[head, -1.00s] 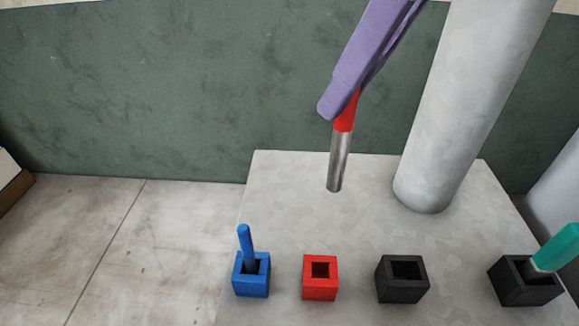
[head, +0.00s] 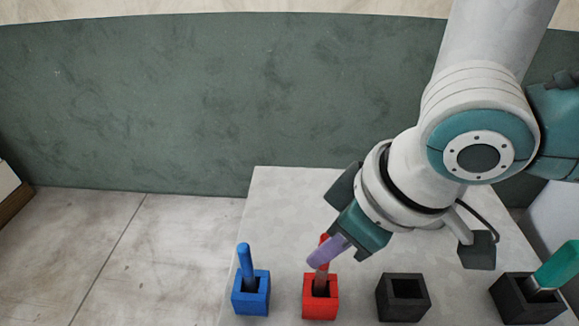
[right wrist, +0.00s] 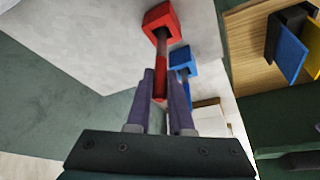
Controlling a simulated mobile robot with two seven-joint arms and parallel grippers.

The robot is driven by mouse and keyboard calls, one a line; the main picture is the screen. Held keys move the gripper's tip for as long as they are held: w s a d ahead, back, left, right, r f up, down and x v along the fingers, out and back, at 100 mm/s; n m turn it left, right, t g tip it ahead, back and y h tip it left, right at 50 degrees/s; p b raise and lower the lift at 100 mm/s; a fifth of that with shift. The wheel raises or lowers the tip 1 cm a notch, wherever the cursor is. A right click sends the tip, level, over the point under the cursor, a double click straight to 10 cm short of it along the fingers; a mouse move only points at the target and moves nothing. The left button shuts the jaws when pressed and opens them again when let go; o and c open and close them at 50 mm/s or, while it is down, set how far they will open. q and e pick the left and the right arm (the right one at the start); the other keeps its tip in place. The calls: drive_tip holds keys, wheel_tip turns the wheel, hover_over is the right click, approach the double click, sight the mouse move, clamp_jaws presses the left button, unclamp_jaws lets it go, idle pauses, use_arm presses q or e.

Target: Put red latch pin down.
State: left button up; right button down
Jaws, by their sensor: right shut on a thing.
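The red latch pin (head: 324,240) has a red grip and a metal shaft. It stands about upright in the square hole of the red block (head: 320,308), with its lower end hidden inside. In the right wrist view the pin (right wrist: 161,46) runs between my fingers to the red block (right wrist: 160,17). My right gripper (head: 323,254), with purple fingers, is shut on the pin's red grip just above the block. It also shows in the right wrist view (right wrist: 160,78). My left gripper is not in view.
A blue block (head: 250,304) with a blue pin (head: 245,262) stands left of the red block. An empty black block (head: 403,308) stands to its right. Another black block (head: 520,305) at far right holds a teal-handled piece (head: 556,264).

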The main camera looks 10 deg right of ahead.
drive_tip(key=shift+f, duration=1.15)
drive_tip(key=shift+f, duration=0.1)
drive_tip(key=c, duration=0.8)
unclamp_jaws()
drive_tip(key=v, duration=1.1)
drive_tip(key=s+a+t+y, duration=0.1)
drive_tip(key=s+a+y, duration=0.1)
drive_tip(key=s+a, duration=0.3)
drive_tip(key=s+d+f+m+h, duration=0.1)
drive_tip(key=s+d+m, duration=0.1)
drive_tip(key=d, duration=0.1)
drive_tip(key=s+d+f+m+h, duration=0.2)
drive_tip(key=s+d, duration=0.1)
drive_tip(key=d, duration=0.1)
drive_tip(key=s+d+f+m+g+h, duration=0.1)
drive_tip(key=s+d+f+m, duration=0.1)
drive_tip(key=s+d, duration=0.1)
drive_tip(key=shift+d+h, duration=0.2)
drive_tip(key=shift+h, duration=0.2)
